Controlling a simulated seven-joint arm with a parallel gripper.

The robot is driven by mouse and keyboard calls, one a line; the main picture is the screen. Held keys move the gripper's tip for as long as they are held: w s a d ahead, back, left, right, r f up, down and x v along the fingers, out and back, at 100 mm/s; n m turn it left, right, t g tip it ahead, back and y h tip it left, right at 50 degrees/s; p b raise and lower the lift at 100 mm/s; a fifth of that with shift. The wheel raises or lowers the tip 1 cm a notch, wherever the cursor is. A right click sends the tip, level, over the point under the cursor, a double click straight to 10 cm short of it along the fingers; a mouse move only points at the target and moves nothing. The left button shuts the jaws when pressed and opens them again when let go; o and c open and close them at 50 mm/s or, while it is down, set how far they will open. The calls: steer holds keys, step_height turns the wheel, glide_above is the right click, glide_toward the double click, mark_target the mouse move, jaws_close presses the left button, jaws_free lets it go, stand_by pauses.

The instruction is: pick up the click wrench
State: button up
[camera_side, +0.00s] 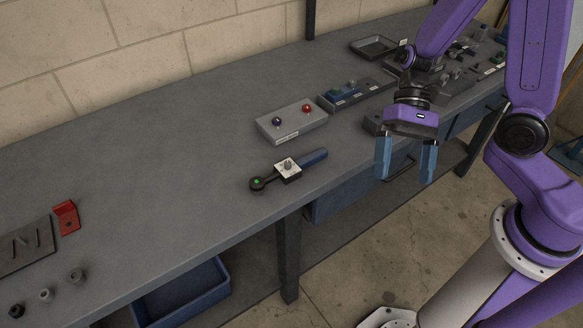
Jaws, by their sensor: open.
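The click wrench (314,158) lies on the grey bench top near its front edge. It has a blue handle pointing up and right and a dark round head with a green dot at its lower left end. A small white-topped block with a metal stud (288,168) sits at the middle of the wrench; I cannot tell whether it is part of it. My gripper (405,166) is open and empty, with two blue fingers pointing down. It is to the right of the wrench, apart from it, near the bench's front edge.
A grey box (292,122) with a red and a dark knob stands behind the wrench. Trays with parts (357,92) lie at the back right. A red bracket (66,217), a slotted plate (22,246) and several small fittings (76,275) lie at the left. The bench between is clear.

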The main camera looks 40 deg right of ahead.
steer(key=w+a+f+m+t+y, duration=0.2)
steer(key=w+m+t+y, duration=0.3)
steer(key=w+m, duration=0.35)
steer(key=m+t, duration=0.9)
steer(key=m, duration=0.3)
glide_toward(291, 163)
steer(key=x, duration=0.5)
steer(key=shift+w+d+f, duration=0.15)
steer(key=shift+w+f, duration=0.2)
steer(key=shift+f, duration=0.15)
steer(key=shift+s+x, duration=0.2)
steer(key=shift+x, duration=2.5)
steer(key=shift+r, duration=0.1)
steer(key=c, duration=1.4)
steer(key=shift+r, duration=0.1)
